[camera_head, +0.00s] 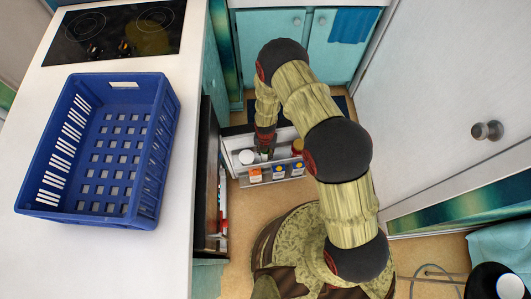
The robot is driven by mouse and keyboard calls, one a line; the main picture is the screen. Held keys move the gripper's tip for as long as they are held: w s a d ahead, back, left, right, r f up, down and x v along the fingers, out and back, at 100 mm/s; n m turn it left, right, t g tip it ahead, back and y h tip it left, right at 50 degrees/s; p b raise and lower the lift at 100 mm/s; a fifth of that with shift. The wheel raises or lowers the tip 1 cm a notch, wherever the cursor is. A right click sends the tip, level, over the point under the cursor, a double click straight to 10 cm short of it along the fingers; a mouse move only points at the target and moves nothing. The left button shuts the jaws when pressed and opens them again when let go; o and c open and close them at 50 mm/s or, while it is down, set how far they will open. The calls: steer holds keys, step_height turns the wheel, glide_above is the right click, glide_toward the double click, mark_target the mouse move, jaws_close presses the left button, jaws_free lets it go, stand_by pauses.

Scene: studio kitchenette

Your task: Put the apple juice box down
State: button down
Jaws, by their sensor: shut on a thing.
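My gripper (264,146) reaches down at the door shelf (276,180) of the open fridge (209,190). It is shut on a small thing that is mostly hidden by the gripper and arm. A bit of green shows at its tip, which I take to be the apple juice box (264,154). I cannot tell whether the box touches the shelf.
The door shelf holds an orange-and-white carton (255,175), blue-and-white cartons (279,171), a white round item (246,157) and a reddish-brown jar (297,147). A blue crate (160,150) and a black cooktop (120,35) occupy the counter.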

steer(key=shift+f, duration=0.2)
steer(key=c, duration=1.4)
jaws_free()
steer(key=shift+r, duration=0.15)
